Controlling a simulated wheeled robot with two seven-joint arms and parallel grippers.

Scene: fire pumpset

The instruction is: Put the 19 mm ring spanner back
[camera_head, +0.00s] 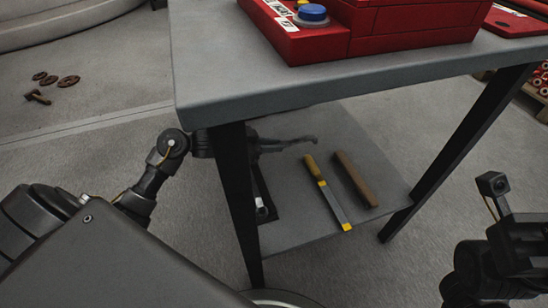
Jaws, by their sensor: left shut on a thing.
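My left arm passes behind the near left table leg. My left gripper (270,146) is under the table top, above the lower shelf (290,235), partly hidden by the leg. It is shut on a slim dark grey piece (300,141) that juts to the right with a bent end. This looks like the ring spanner, but its size mark cannot be read. A dark strip (266,192) lies on the shelf below, with a small pale metal piece (261,207) at its near end. My right arm shows at the right edge; its fingertips are not visible.
A yellow-handled flat tool (326,192) and a brown bar (356,180) lie on the shelf. The grey table top (380,72) overhangs it, carrying a red unit (400,28). Dark legs (236,190) bound the shelf. Rusty parts (68,81) lie on the floor at left.

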